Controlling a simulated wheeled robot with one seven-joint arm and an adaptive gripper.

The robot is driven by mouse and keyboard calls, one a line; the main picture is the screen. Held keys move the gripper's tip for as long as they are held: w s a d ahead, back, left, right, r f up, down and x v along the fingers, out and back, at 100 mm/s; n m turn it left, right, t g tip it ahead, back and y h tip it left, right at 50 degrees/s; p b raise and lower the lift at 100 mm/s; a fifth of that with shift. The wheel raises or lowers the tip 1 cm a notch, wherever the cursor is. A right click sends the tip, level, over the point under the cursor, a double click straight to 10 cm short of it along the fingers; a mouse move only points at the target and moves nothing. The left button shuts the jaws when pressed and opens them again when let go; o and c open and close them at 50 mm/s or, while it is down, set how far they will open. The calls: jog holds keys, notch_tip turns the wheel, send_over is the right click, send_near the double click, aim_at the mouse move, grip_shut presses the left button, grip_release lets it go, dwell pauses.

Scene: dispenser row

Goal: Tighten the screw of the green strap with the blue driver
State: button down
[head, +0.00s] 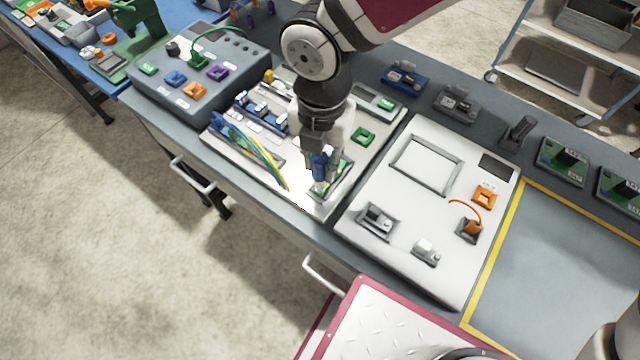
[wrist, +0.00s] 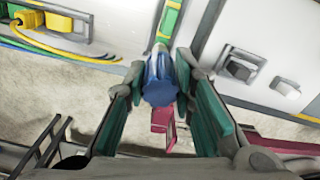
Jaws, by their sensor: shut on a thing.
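My gripper (head: 320,172) is shut on the blue driver (head: 319,164), above the front right part of the white panel with the cables. In the wrist view, the driver (wrist: 160,82) sits between the two teal-padded fingers (wrist: 158,75), its blue end toward the camera. A green strip with a yellow part (wrist: 171,18), which looks like the green strap, lies just beyond the driver at the top of the wrist view. The driver's tip and the strap's screw are hidden, so I cannot tell whether they touch.
Blue, green and yellow cables (head: 252,150) run along the panel to the left of my gripper. A green square part (head: 363,136) lies on the panel behind. A second white panel (head: 405,205) with grey blocks and an orange cable stands to the right.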

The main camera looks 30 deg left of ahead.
jog(key=shift+n, duration=0.8)
jog(key=shift+f+n, duration=0.3)
jog(key=shift+n, duration=1.1)
jog(key=shift+f+b, duration=0.15)
jog(key=shift+b, duration=0.2)
jog(key=shift+f, duration=0.4)
